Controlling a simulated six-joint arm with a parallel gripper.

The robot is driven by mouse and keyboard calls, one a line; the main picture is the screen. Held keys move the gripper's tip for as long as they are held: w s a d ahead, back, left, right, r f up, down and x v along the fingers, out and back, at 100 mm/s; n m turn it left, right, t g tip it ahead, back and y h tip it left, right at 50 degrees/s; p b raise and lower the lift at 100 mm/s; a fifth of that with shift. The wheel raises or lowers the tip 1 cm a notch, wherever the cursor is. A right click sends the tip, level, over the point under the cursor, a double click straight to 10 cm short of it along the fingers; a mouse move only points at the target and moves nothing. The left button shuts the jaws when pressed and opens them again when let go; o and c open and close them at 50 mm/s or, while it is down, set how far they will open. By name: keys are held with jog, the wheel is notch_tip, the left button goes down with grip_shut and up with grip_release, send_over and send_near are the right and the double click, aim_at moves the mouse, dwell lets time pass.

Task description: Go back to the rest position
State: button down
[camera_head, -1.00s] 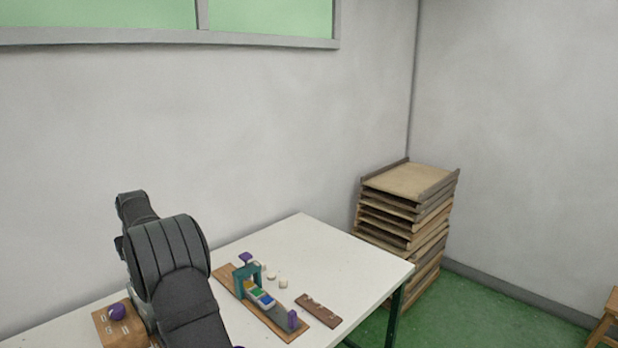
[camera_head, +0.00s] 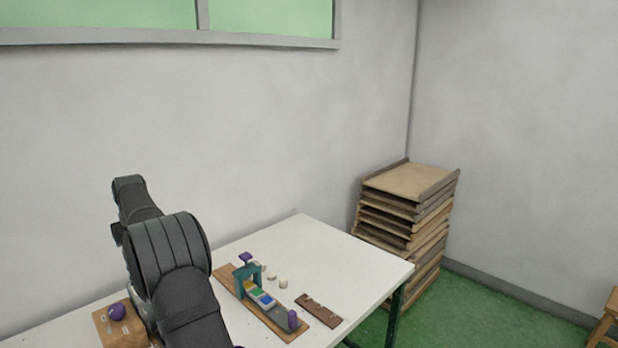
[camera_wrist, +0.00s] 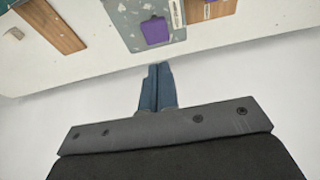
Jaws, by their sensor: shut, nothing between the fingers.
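My gripper (camera_wrist: 157,86) shows in the wrist view as two blue fingers pressed together with nothing between them. It hangs over the white table's edge region, apart from everything on the table. In the head view my arm is folded at the left and its gripper is hidden. The white table (camera_head: 340,262) fills the lower middle of the head view.
A brown slotted strip (camera_head: 319,310) and several small white pieces (camera_head: 283,284) lie by the board. A wooden box with a purple ball (camera_head: 117,312) sits by my arm. A purple piece (camera_wrist: 156,31) lies on a grey speckled tray (camera_wrist: 124,22). Stacked wooden trays (camera_head: 408,181) stand beyond the table.

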jog(key=shift+r, duration=0.45)
jog(key=shift+f, duration=0.1)
